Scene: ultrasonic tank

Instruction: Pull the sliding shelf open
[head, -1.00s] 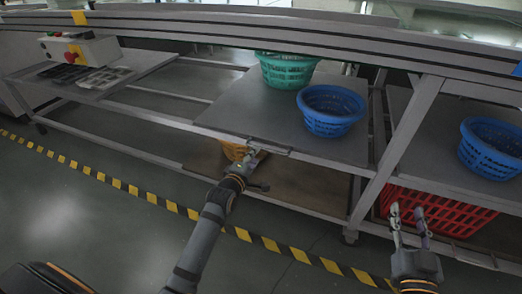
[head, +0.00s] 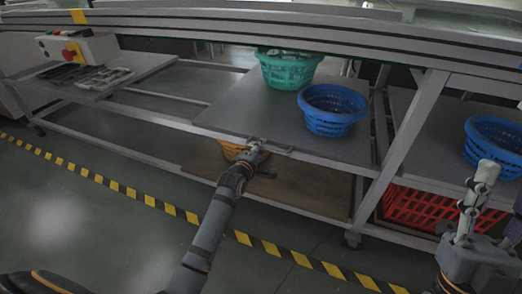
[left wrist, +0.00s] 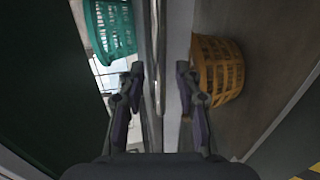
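The sliding shelf (head: 232,108) is a grey panel under the long bench, with a teal basket (head: 287,70) and a blue basket (head: 333,112) on it. Its handle (head: 278,150) is a thin bar along the front edge. My left gripper (head: 257,147) is at that edge. In the left wrist view my left gripper (left wrist: 159,72) is open, with one finger on each side of the upright-looking handle bar (left wrist: 156,40). I cannot tell whether either finger touches it. My right gripper (head: 497,208) is open and empty at the right, partly cut off by the frame.
An orange basket (head: 232,150) stands on the lower shelf (head: 300,185), below the sliding shelf; it also shows in the left wrist view (left wrist: 220,68). A red crate (head: 420,207) and another blue basket (head: 495,143) are at the right. Floor with striped tape (head: 240,237) lies in front.

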